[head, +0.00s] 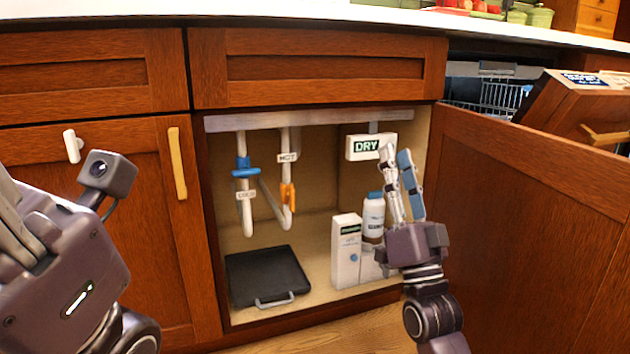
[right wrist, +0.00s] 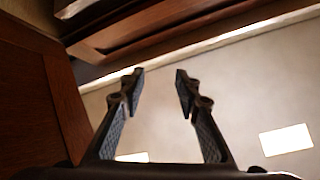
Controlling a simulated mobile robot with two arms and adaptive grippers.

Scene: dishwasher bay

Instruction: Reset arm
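My right gripper (head: 396,152) is raised in front of the right side of the open under-sink cabinet, fingers pointing up. In the right wrist view its two fingers (right wrist: 160,72) stand apart with nothing between them, so it is open and empty. My left arm fills the lower left of the head view, in front of the closed left door. Part of the left gripper (head: 18,230) shows at the left edge, but its fingertips are not clear and I cannot tell whether it is open or shut.
The open cabinet door (head: 530,210) stands right of my right arm. Inside are pipes (head: 287,180), a DRY box (head: 366,146), a white bottle (head: 373,222), a white carton (head: 346,255) and a black tray (head: 265,277). An open dishwasher (head: 495,95) is at the upper right.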

